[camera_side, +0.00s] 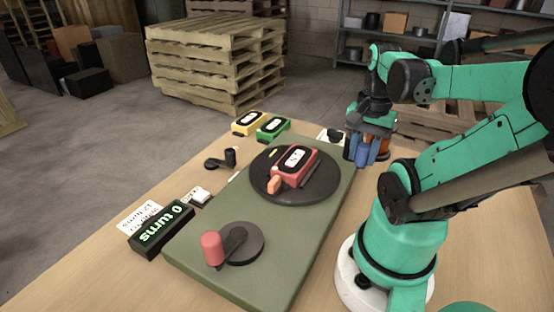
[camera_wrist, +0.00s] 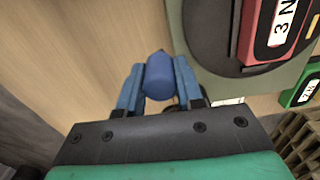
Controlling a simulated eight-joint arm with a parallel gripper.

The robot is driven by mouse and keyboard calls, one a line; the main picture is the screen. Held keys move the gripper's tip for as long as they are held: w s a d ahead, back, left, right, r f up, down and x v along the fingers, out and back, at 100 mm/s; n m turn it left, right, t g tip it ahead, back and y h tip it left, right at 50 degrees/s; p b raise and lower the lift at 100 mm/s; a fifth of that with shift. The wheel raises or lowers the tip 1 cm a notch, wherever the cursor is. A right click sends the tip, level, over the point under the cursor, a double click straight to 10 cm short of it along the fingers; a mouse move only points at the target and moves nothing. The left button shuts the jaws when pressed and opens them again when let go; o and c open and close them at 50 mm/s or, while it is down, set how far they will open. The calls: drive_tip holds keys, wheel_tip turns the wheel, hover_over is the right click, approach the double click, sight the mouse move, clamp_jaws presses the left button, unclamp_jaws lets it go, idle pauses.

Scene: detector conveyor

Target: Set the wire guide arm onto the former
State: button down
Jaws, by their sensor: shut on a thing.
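My gripper (camera_side: 366,152) is at the far right of the green base, with blue fingers pointing down. In the wrist view its fingers (camera_wrist: 158,85) are shut on a blue cylinder (camera_wrist: 172,77), which also shows in the side view (camera_side: 362,154). I cannot tell whether the cylinder is part of the wire guide arm; its lower end is hidden. A red block (camera_side: 299,166) with a white label lies on the dark round plate (camera_side: 255,187), apart from my gripper; it also shows in the wrist view (camera_wrist: 250,35). I cannot tell for sure which piece is the former.
The green base (camera_side: 215,199) carries a crank with a red knob (camera_side: 212,248). A "0 turns" display (camera_side: 161,229) and cards stand left. A black piece with an upright cylinder (camera_side: 230,157), yellow block (camera_side: 248,122) and green block (camera_side: 272,129) lie beyond. An orange-brown item (camera_side: 383,146) is near my gripper.

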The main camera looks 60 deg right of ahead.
drive_tip(key=shift+w, duration=0.1)
idle(0.3)
drive_tip(key=shift+w+a+m, duration=0.15)
drive_tip(key=shift+w+m, duration=0.55)
drive_tip(key=shift+w+a+m, duration=0.15)
drive_tip(key=shift+w+m, duration=0.5)
drive_tip(key=shift+m, duration=0.05)
drive_tip(key=w+m, duration=0.4)
drive_tip(key=shift+w+d, duration=0.2)
drive_tip(key=shift+w, duration=0.05)
drive_tip(key=w+m, duration=0.1)
drive_tip(key=w+d+m, duration=0.1)
drive_tip(key=shift+m, duration=0.3)
drive_tip(key=shift+w+d+m, duration=0.45)
drive_tip(key=shift+w+m, duration=0.35)
drive_tip(key=shift+m, duration=0.2)
drive_tip(key=c, duration=0.6)
unclamp_jaws()
drive_tip(key=shift+o, duration=0.2)
